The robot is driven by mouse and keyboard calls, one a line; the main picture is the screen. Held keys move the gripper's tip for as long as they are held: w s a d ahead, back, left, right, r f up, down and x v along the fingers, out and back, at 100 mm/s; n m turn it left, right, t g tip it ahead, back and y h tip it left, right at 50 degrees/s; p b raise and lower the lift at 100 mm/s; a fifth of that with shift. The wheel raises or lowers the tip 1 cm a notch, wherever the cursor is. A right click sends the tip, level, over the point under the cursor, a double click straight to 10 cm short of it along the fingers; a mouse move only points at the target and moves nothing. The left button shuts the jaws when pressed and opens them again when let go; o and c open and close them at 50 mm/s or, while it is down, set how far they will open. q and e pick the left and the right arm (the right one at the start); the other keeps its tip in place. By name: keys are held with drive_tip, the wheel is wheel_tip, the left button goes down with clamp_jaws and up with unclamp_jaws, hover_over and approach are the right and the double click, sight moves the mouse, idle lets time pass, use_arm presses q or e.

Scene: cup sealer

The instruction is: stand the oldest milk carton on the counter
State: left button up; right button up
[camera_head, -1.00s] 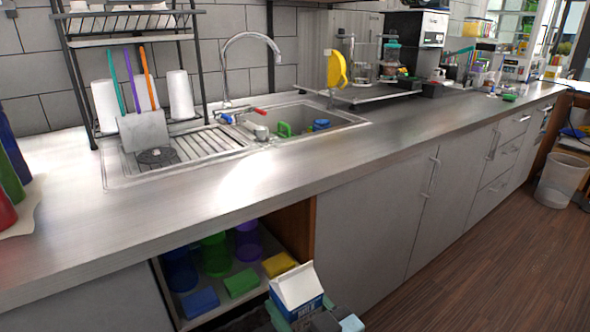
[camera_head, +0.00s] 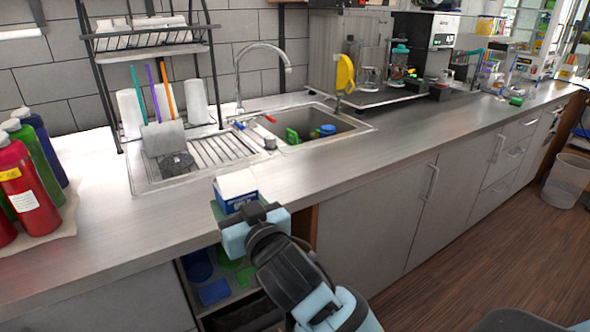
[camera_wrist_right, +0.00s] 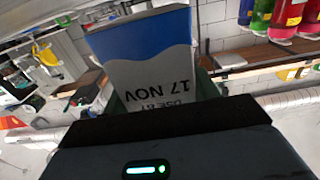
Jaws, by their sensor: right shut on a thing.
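The milk carton (camera_head: 237,188), blue and white with a pale top, is held upright at the front part of the counter (camera_head: 350,165). My right gripper (camera_head: 240,212) is shut on it from the front. In the right wrist view the carton (camera_wrist_right: 150,62) fills the space ahead of the gripper, and its printed face reads "USE BY 17 NOV" upside down. The carton's base is hidden behind my gripper, so I cannot tell whether it touches the counter. My left gripper is not in view.
A sink (camera_head: 315,125) and drying rack (camera_head: 150,45) stand behind the carton. Several bottles (camera_head: 30,190) stand on the left. An open shelf (camera_head: 205,285) below the counter holds blue and green items. The counter right of the carton is clear.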

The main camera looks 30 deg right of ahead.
drive_tip(key=w+d, duration=0.2)
drive_tip(key=w, duration=0.5)
drive_tip(key=w+d+f, duration=0.1)
drive_tip(key=w+d, duration=0.2)
drive_tip(key=w, duration=0.4)
drive_tip(key=shift+w, duration=0.15)
drive_tip(key=shift+f, duration=0.1)
drive_tip(key=shift+w+d+f, duration=0.1)
drive_tip(key=shift+w+f, duration=0.1)
drive_tip(key=shift+f, duration=0.7)
drive_tip(key=shift+w+d+f, duration=0.1)
drive_tip(key=shift+w+f, duration=0.05)
drive_tip(key=shift+f, duration=0.7)
drive_tip(key=shift+f, duration=0.15)
drive_tip(key=shift+f+b, duration=0.15)
drive_tip(key=shift+b, duration=0.15)
drive_tip(key=o, duration=1.3)
drive_tip(key=shift+o, duration=0.2)
